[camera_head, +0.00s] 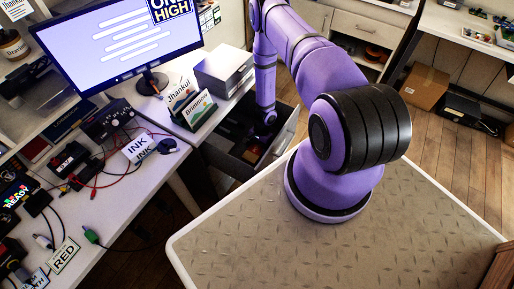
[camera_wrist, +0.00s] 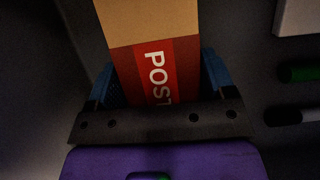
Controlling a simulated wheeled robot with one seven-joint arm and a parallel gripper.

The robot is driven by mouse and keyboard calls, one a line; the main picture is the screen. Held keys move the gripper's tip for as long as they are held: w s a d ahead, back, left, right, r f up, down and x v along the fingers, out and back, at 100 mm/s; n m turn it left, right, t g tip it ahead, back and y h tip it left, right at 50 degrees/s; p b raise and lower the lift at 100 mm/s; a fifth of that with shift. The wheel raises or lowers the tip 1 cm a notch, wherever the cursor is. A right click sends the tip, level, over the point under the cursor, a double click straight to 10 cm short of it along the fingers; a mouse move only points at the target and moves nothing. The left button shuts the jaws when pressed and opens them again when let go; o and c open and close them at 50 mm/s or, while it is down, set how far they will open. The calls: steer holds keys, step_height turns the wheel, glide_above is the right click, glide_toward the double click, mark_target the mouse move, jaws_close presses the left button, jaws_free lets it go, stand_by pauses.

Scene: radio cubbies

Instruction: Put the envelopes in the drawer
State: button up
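The open drawer (camera_head: 284,140) is below the desk, right of the monitor, and its inside is dark. My arm reaches down into it, and my gripper is mostly hidden there in the head view. In the wrist view my gripper (camera_wrist: 160,85) has its blue fingers wide apart. A tan and red item marked POST (camera_wrist: 165,60), perhaps an envelope, lies between them, one finger at each side edge. I cannot tell whether the fingers press on it. Two upright pieces marked Jhankul (camera_head: 180,93) and Brimmow (camera_head: 196,110) stand on the desk near the drawer; they may be envelopes.
A grey box (camera_head: 224,70) stands on the desk above the drawer. The monitor (camera_head: 120,40), cables and several small devices crowd the desk at left. In the wrist view, a green-ended item (camera_wrist: 300,72) and a white-ended item (camera_wrist: 290,117) lie to the right.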

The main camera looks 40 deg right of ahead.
steer(key=o, duration=0.4)
steer(key=shift+c, duration=0.2)
steer(key=v, duration=1.2)
steer(key=shift+r, duration=0.15)
